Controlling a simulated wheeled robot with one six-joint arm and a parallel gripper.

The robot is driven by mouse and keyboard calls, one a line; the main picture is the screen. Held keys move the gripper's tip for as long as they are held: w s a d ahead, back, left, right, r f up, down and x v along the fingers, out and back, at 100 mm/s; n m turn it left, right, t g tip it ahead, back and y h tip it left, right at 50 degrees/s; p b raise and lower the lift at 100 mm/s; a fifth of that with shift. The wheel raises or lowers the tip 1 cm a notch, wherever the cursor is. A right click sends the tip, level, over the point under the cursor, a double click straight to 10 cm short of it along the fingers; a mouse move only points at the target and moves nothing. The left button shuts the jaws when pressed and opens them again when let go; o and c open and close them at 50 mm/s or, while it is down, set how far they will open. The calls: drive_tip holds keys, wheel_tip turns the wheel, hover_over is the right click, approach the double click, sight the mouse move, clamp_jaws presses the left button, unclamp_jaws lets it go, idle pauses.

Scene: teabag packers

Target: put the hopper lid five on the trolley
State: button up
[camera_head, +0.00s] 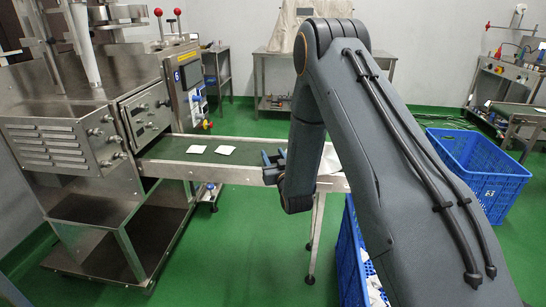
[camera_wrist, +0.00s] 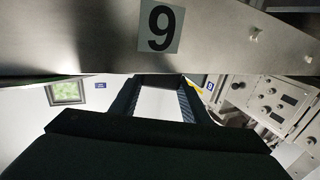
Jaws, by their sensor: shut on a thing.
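My gripper (camera_head: 273,157) is at the near end of the conveyor, with my arm hiding part of it. In the wrist view, my gripper's fingers (camera_wrist: 167,80) meet the edge of a steel plate (camera_wrist: 85,50) and are shut on it. The plate carries a label (camera_wrist: 160,29) that reads 9 as pictured, not five. I cannot tell whether this view is turned over. A pale flat piece (camera_head: 330,160) shows beside my gripper in the head view, partly behind my arm. No trolley can be told for sure; a steel table with a lower shelf (camera_head: 270,103) stands at the back.
A steel packing machine (camera_head: 50,140) stands on the left. A blue crate (camera_head: 475,170) stands at the right, and another (camera_head: 350,255) is partly behind my arm. Green floor (camera_head: 235,250) is clear in front.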

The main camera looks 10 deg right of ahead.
drive_tip(key=shift+r, duration=0.1)
drive_tip(key=o, duration=1.4)
drive_tip(key=shift+o, duration=0.2)
